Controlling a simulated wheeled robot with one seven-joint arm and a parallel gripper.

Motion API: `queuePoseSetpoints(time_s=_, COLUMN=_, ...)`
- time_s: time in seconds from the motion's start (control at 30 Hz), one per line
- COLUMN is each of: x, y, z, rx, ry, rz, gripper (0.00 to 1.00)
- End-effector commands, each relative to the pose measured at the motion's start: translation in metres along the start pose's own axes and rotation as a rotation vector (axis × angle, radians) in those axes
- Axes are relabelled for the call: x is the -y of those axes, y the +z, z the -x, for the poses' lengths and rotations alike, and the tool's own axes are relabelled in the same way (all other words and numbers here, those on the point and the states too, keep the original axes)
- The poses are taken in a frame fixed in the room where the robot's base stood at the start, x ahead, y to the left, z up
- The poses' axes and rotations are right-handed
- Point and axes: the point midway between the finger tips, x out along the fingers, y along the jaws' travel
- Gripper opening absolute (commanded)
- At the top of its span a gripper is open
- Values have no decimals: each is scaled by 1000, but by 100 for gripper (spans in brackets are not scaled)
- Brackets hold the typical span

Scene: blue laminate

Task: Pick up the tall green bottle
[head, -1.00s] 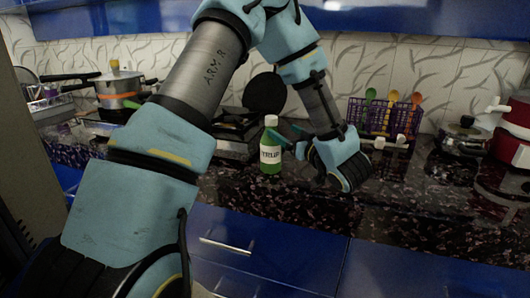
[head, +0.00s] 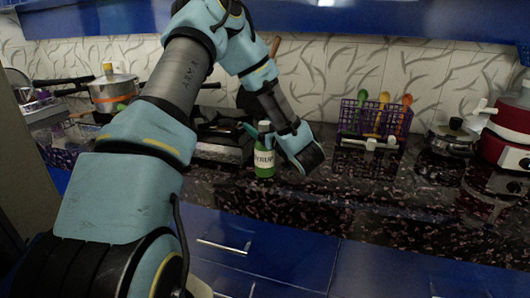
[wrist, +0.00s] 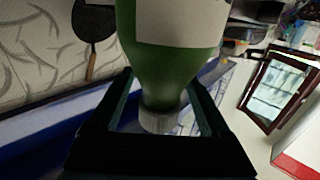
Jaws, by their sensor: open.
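The tall green bottle (head: 264,164) stands upright on the dark speckled counter, with a white label and a pale cap. My gripper (head: 259,135) is at its upper part, reaching in from the right. In the wrist view the bottle (wrist: 172,68) appears upside down, its neck and cap between the two fingers of my gripper (wrist: 162,100). The jaws are open, with a finger on each side of the neck; I cannot tell whether either touches it. The bottle's base is outside the wrist view.
A purple rack (head: 369,118) with colourful spoons stands to the right, by the tiled wall. A lidded pot (head: 453,139) and a red cooker (head: 507,140) are farther right. A stove (head: 222,140) is behind and left of the bottle. The counter front is clear.

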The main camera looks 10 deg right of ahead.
Motion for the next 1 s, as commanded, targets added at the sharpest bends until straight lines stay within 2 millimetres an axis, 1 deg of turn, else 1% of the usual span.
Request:
queuePoseSetpoints(time_s=0.1, x=0, y=0, z=0, rx=0, ry=0, rz=0, gripper=81)
queuePoseSetpoints(time_s=0.13, x=0, y=0, z=0, rx=0, ry=0, rz=0, gripper=78)
queuePoseSetpoints(time_s=0.83, x=0, y=0, z=1, rx=0, ry=0, rz=0, gripper=0)
queuePoseSetpoints(time_s=1.0, x=0, y=0, z=1, rx=0, ry=0, rz=0, gripper=0)
